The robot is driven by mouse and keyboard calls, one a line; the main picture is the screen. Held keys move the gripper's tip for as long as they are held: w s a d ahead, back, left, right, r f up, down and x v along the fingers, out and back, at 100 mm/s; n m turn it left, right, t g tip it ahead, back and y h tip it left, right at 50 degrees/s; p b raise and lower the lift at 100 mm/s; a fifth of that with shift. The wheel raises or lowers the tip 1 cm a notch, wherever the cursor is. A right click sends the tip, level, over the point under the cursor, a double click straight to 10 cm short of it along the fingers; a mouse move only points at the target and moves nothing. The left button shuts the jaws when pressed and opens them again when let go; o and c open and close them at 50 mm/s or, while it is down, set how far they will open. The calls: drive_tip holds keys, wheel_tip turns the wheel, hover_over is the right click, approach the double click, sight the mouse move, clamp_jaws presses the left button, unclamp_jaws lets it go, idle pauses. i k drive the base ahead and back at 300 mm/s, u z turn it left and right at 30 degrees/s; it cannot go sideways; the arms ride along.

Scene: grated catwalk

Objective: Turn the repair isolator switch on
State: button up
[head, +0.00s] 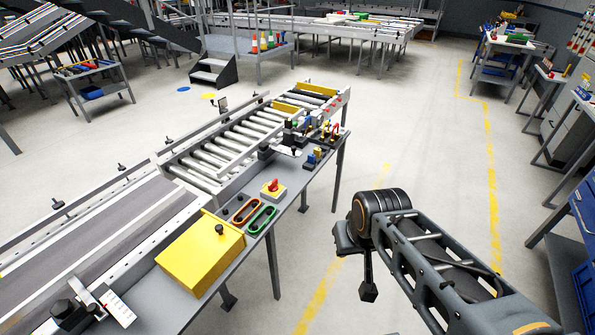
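A red rotary knob on a yellow and pale box, which looks like the repair isolator switch (273,188), sits on the grey side shelf of the conveyor, left of centre in the head view. Its exact knob angle is too small to read. My arm reaches in from the lower right. Its end, my gripper (368,290), hangs low over the floor to the right of the shelf, well apart from the switch. The fingers are small and dark, and I cannot tell whether they are open or shut.
A yellow box (200,253) with a black knob stands in front of the switch. Orange and green oval-framed pieces (262,219) lie beside it. Clamps and small parts (315,135) crowd the shelf's far end. The floor right of the conveyor is clear.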

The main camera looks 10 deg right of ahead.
sight(273, 187)
drive_tip(key=u, duration=0.2)
drive_tip(key=i, duration=1.1)
drive_tip(key=u, duration=0.7)
